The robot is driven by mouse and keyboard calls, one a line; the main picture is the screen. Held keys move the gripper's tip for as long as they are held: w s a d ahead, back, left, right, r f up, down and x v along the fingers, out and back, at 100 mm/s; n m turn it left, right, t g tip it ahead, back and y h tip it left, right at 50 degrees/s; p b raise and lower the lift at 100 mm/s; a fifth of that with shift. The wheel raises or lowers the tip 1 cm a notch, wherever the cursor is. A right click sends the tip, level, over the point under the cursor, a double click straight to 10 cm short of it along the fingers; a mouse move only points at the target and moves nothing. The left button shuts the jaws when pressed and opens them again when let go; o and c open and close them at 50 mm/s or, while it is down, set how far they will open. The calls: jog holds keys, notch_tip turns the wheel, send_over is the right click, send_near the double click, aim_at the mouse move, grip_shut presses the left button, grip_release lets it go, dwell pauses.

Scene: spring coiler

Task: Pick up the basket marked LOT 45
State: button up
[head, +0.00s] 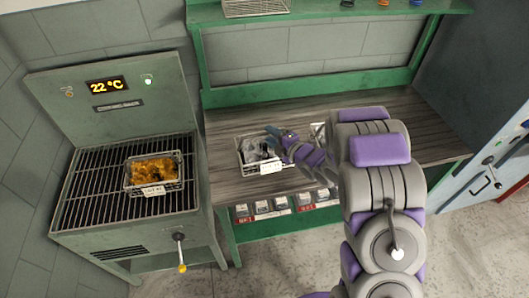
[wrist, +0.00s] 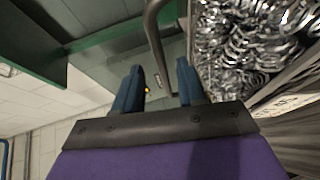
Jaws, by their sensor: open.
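A wire basket (head: 244,160) with silver contents and a white label (head: 271,168) stands on the workbench; the label is too small to read in the head view. The wrist view shows this basket's (wrist: 192,45) silver coiled pieces and part of a blurred label (wrist: 285,104). A bent grey handle bar (wrist: 152,35) reaches between my fingers. My gripper (head: 273,137) is open at the basket, its two blue fingers (wrist: 160,70) apart on either side of the bar. A second wire basket (head: 154,186) of orange pieces sits on the grill, its label not clearly readable.
The grill station (head: 90,190) at left has a display reading 22 °C and a lever (head: 181,252). An empty-looking wire basket (head: 257,7) is on the upper shelf. Several labelled bins (head: 281,203) lie under the bench front. The bench top (head: 395,110) is clear at right.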

aim_at(262, 143)
jog(key=shift+f+b+x, duration=0.15)
jog(key=shift+b+x, duration=0.2)
jog(key=shift+x, duration=0.95)
jog(key=shift+f+b+x, duration=0.1)
jog(key=shift+b+x, duration=0.2)
jog(key=shift+x, duration=1.05)
jog(key=shift+s, duration=0.2)
grip_shut()
jog(key=shift+s+f, duration=0.1)
jog(key=shift+f, duration=0.05)
